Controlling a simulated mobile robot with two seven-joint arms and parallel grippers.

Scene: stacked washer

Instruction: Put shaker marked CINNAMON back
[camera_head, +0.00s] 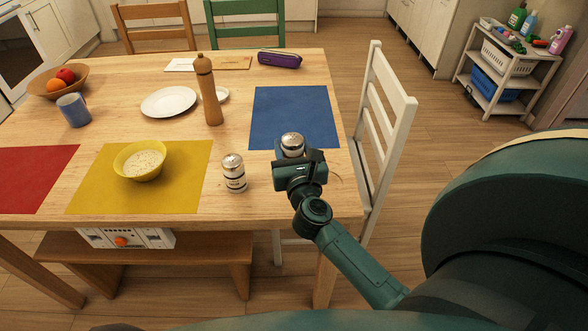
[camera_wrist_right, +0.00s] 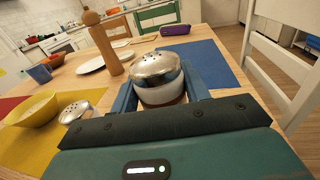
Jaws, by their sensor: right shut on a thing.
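A shaker with a silver perforated lid (camera_head: 292,140) stands between the fingers of my right gripper (camera_head: 293,154), near the front edge of the blue mat. It also fills the middle of the right wrist view (camera_wrist_right: 158,74), where blue fingers close on both sides of it. Its label is hidden. A second, similar shaker (camera_head: 234,174) with a dark label stands upright on the table between the yellow mat and my right gripper; its print is too small to read. It also shows at the left in the right wrist view (camera_wrist_right: 74,111). My left gripper is not in view.
A tall wooden mill (camera_head: 208,92), white plate (camera_head: 168,102), yellow bowl (camera_head: 140,165) and blue mug (camera_head: 74,110) stand on the table (camera_head: 110,122). A purple case (camera_head: 279,60) lies behind the blue mat (camera_head: 295,108). A white chair (camera_head: 388,110) stands close on the right.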

